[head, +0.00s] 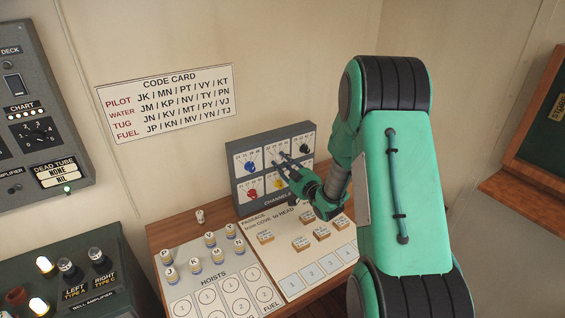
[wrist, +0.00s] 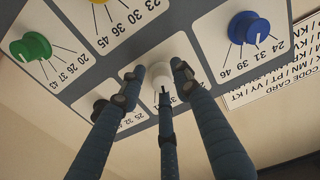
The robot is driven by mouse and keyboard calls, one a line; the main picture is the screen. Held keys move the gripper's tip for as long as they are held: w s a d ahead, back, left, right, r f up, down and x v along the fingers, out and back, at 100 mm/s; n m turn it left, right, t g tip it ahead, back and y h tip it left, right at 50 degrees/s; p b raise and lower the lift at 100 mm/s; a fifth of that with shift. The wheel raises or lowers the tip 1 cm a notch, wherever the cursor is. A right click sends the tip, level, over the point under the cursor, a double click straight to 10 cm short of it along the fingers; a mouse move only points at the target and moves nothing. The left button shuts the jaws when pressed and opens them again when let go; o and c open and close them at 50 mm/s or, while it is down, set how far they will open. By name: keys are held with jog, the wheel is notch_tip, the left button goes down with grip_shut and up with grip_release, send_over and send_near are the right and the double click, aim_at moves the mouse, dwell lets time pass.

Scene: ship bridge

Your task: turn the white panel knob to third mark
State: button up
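The white panel knob (wrist: 161,78) sits in the middle of the wrist view, on a white plate of the channels panel (head: 235,186). A short dark pointer line seems to show on its lower side in that view. My gripper (wrist: 158,80) has its three fingers spread around the knob, one on each side and one below. A small gap shows on the left, so the fingers look open; contact is unclear. The fingers hide most of the knob's numbers. In the head view my gripper (head: 290,168) is at the panel's upper middle and the knob is hard to make out.
Neighbouring knobs are close: blue (wrist: 249,28), green (wrist: 30,46), and in the head view red (head: 251,193), yellow (head: 277,184) and black (head: 304,148). A code card (head: 168,102) hangs on the wall. Pegs and tiles stand on the desk (head: 160,235) below.

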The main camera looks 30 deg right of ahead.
jog(key=shift+r, duration=0.15)
jog(key=shift+s+r, duration=0.1)
jog(key=shift+s, duration=0.4)
jog(key=s, duration=1.1)
jog(key=shift+w, duration=0.1)
dwell(0.3)
